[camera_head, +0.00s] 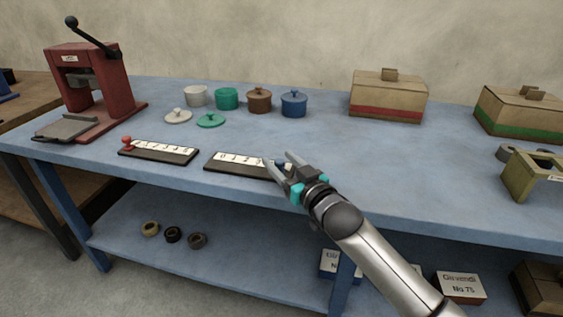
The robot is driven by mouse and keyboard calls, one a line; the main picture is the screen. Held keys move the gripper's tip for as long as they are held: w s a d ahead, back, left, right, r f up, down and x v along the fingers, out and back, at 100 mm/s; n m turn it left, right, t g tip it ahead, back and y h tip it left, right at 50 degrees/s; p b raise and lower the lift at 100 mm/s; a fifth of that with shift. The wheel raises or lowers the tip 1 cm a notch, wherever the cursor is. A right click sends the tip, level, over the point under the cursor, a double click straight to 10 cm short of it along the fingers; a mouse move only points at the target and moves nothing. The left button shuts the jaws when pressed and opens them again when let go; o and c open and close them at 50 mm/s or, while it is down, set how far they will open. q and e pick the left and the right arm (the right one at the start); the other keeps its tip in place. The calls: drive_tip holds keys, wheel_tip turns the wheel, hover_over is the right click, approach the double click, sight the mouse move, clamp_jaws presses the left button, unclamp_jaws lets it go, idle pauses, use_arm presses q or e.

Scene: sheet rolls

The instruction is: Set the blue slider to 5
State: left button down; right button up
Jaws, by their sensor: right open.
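The blue slider's dark track (215,167) lies near the front edge of the blue table, with a white scale strip (238,160) whose low numbers show at its left. A small blue knob (281,163) seems to show between the fingers, but it is mostly hidden. My right gripper (279,160) is open over the track's right end, its fingers on either side of the knob. Whether they touch it I cannot tell. The gripper hides the right end of the scale, so the knob's number cannot be read. My left gripper is not in view.
A second slider with a red knob (127,141) lies to the left. Several pots, including a blue one (294,104), and two loose lids stand behind. A red press (95,85) is at far left, boxes (388,98) at back right. The table's middle is clear.

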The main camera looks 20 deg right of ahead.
drive_tip(key=shift+s, duration=0.45)
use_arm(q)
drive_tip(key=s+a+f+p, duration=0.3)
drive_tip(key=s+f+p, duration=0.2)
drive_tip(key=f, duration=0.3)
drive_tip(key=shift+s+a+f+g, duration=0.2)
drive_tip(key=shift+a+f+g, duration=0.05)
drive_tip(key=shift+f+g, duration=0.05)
use_arm(e)
drive_tip(key=s+d, duration=0.3)
drive_tip(key=s, duration=1.1)
